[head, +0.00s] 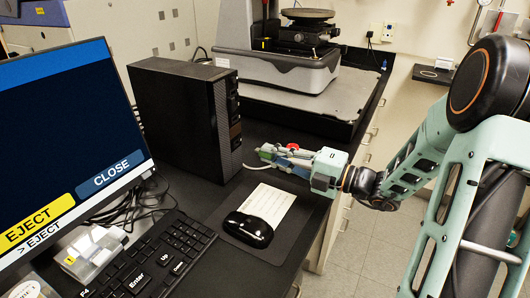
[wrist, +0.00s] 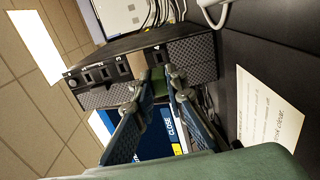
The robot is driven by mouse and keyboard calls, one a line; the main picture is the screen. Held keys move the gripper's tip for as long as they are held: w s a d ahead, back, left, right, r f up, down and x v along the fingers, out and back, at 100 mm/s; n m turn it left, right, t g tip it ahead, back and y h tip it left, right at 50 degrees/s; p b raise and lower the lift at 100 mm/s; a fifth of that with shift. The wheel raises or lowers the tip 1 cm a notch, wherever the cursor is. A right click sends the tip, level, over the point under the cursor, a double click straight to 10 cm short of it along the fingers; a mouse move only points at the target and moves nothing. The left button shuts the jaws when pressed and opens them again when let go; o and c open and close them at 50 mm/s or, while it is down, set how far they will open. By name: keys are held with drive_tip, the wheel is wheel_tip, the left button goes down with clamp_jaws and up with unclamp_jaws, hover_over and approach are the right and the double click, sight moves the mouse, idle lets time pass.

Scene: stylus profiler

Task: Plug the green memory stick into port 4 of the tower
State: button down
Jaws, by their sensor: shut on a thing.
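The black tower (head: 172,115) stands on the bench, its narrow front panel facing right. In the wrist view the tower's front (wrist: 198,58) lies sideways across the picture, with a row of dark ports and small white labels. My gripper (head: 272,155) is in front of the lower part of this panel. In the wrist view the gripper (wrist: 155,85) is shut on the green memory stick (wrist: 159,84), which shows between the fingertips. The stick's far end is close to the panel by the ports; I cannot tell whether it touches or enters one.
A monitor (head: 60,120) with EJECT and CLOSE buttons stands at left, above a keyboard (head: 150,262). A black mouse (head: 249,229) and a paper note (head: 268,205) lie on a mat below my gripper. The profiler (head: 280,70) stands behind.

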drive_tip(key=shift+d+r+p, duration=0.1)
drive_tip(key=shift+r+p, duration=0.1)
drive_tip(key=shift+p, duration=0.7)
drive_tip(key=shift+f+p+x, duration=0.2)
drive_tip(key=shift+p+x, duration=0.4)
drive_tip(key=shift+x, duration=1.9)
drive_tip(key=shift+r+p, duration=0.1)
drive_tip(key=shift+p, duration=0.45)
drive_tip(key=shift+w, duration=0.1)
drive_tip(key=shift+p+x, duration=0.4)
drive_tip(key=shift+x, duration=0.5)
drive_tip(key=c, duration=1.9)
unclamp_jaws()
